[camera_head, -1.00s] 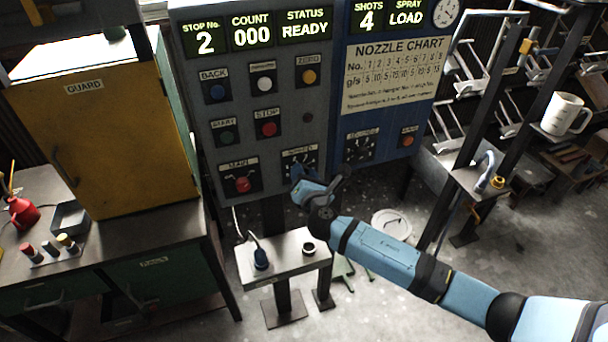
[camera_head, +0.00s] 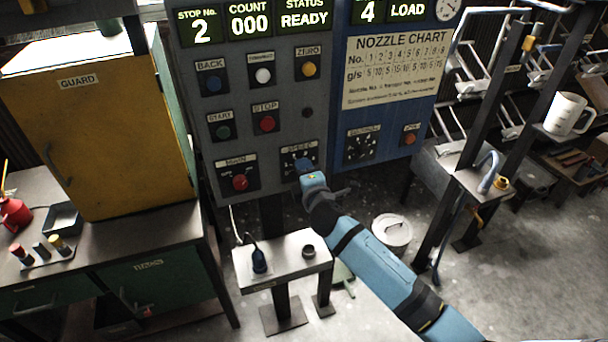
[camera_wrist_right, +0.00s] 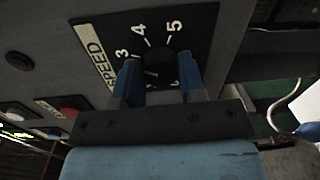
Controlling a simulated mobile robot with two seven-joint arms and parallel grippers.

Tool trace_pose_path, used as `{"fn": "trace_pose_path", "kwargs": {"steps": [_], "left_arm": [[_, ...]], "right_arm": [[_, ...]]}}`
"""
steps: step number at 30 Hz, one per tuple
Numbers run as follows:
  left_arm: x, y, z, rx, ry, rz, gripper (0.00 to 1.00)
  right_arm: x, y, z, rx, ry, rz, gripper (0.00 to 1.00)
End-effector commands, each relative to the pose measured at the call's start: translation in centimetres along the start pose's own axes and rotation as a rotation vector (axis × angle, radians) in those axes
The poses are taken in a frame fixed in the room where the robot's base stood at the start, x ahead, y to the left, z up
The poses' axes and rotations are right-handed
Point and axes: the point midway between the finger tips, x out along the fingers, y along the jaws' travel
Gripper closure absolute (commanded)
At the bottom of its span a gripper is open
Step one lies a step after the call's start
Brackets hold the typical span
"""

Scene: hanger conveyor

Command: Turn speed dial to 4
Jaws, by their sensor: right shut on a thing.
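The speed dial is a black knob (camera_wrist_right: 160,70) on a black plate (camera_wrist_right: 200,28) with white numbers; the 3, 4 and 5 show in the right wrist view, and the lower numbers are partly hidden. Which number the knob points to cannot be told. My right gripper (camera_wrist_right: 158,80) is shut on the knob, with one blue finger on each side. In the head view my right gripper (camera_head: 306,168) is at the dial plate (camera_head: 299,154) on the grey panel and covers most of the knob. My left gripper is not in view.
A red main switch (camera_head: 240,182) is left of the dial and another dial (camera_head: 361,146) is to its right on the blue panel. Red stop (camera_head: 266,123) and green start (camera_head: 223,132) buttons are above. A small stand (camera_head: 285,262) is below.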

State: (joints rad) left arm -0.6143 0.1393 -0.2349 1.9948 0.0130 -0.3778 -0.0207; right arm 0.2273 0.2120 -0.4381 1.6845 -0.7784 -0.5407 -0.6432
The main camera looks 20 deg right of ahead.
Motion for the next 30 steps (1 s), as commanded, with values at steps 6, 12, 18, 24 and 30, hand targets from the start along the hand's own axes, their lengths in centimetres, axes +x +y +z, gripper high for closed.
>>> {"fn": "trace_pose_path", "kwargs": {"steps": [6, 12, 18, 24, 30], "left_arm": [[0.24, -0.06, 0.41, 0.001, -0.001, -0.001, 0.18], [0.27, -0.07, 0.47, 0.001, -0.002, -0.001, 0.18], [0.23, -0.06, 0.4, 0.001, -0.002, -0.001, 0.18], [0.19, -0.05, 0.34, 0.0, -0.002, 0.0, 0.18], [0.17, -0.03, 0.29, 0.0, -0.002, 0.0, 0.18]], "right_arm": [[-0.02, -0.16, 0.0, 0.207, 0.009, -0.009, 0.87], [0.0, -0.12, 0.01, 0.383, 0.019, -0.015, 0.87], [-0.02, -0.16, 0.03, 0.526, 0.026, -0.02, 0.87], [-0.01, -0.16, 0.01, 0.622, 0.032, -0.023, 0.87], [0.01, -0.17, 0.06, 0.672, 0.034, -0.025, 0.87]]}}
